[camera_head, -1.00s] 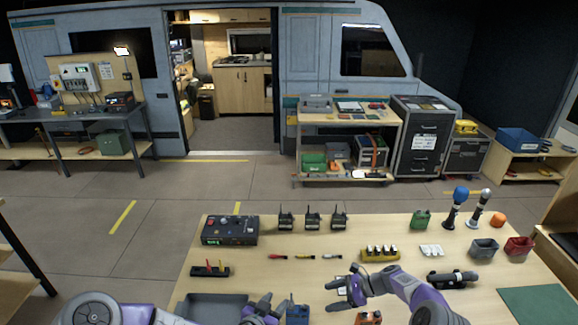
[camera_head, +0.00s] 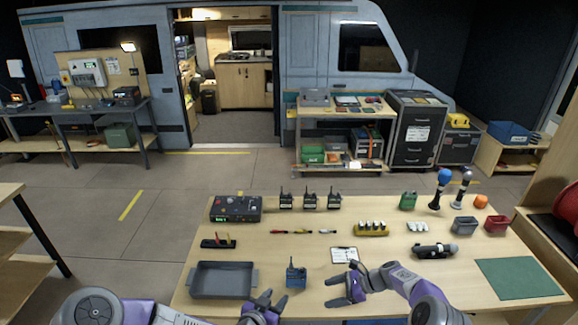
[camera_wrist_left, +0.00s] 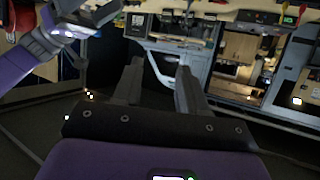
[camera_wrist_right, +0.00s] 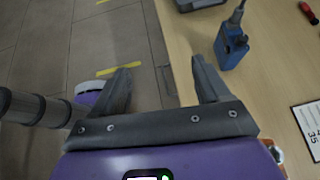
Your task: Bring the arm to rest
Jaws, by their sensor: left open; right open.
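My left gripper (camera_head: 262,305) is open and empty near the table's front edge, between the grey tray and the blue radio. Its two fingers are apart in the left wrist view (camera_wrist_left: 158,75), with nothing between them. My right gripper (camera_head: 337,292) is open and empty at the front middle of the table, right of the blue radio (camera_head: 296,275). In the right wrist view its fingers (camera_wrist_right: 162,75) are apart, with floor and table edge behind them. The blue radio stands upright beyond the right-hand finger there (camera_wrist_right: 232,48).
The table (camera_head: 390,290) holds a grey tray (camera_head: 222,281), a white card (camera_head: 344,255), a dark cylindrical device (camera_head: 433,251), a control box (camera_head: 236,209), several black radios and a green mat (camera_head: 519,279). Open floor (camera_head: 100,230) lies left of the table.

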